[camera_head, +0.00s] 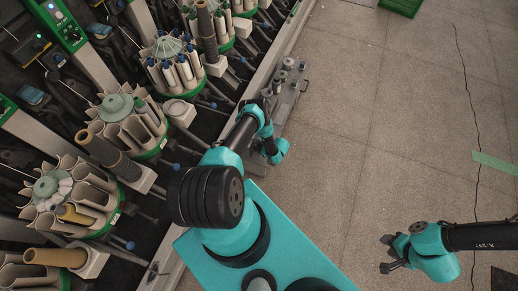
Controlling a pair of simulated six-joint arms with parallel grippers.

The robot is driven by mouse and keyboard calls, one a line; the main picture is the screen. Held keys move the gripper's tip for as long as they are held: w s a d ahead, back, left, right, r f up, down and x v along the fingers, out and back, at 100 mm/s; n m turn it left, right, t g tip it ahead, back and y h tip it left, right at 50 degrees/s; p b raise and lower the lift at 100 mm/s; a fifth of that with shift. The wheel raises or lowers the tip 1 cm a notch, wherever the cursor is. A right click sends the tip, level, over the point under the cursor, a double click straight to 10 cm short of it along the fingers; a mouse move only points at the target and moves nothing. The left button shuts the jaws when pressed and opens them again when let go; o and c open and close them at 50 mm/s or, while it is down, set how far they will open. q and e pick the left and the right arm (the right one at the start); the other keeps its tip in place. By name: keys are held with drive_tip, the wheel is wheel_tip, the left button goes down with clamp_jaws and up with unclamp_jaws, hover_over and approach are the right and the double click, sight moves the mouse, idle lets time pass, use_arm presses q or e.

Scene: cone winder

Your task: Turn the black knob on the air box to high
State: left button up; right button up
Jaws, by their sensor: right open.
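I cannot make out an air box or its black knob for certain in the head view. A grey metal fixture (288,82) with small round parts lies along the machine's edge at the upper middle, too small to read. My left gripper (263,156) is beside the machine's edge, just below this fixture; its fingers are mostly hidden by its wrist and arm. My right gripper (386,254) is open and empty above the bare floor at the lower right, well away from the machine.
The cone winder (90,160) fills the left side, with several round magazines holding bobbins and a yarn cone (55,257). The speckled floor (370,120) on the right is mostly clear. A green crate (402,6) stands at the top, and green tape (495,163) marks the floor.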

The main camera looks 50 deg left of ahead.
use_arm(q)
drive_tip(key=o, duration=0.4)
drive_tip(key=shift+c, duration=0.2)
drive_tip(key=v, duration=1.7)
drive_tip(key=shift+d, duration=0.2)
drive_tip(key=shift+r, duration=0.2)
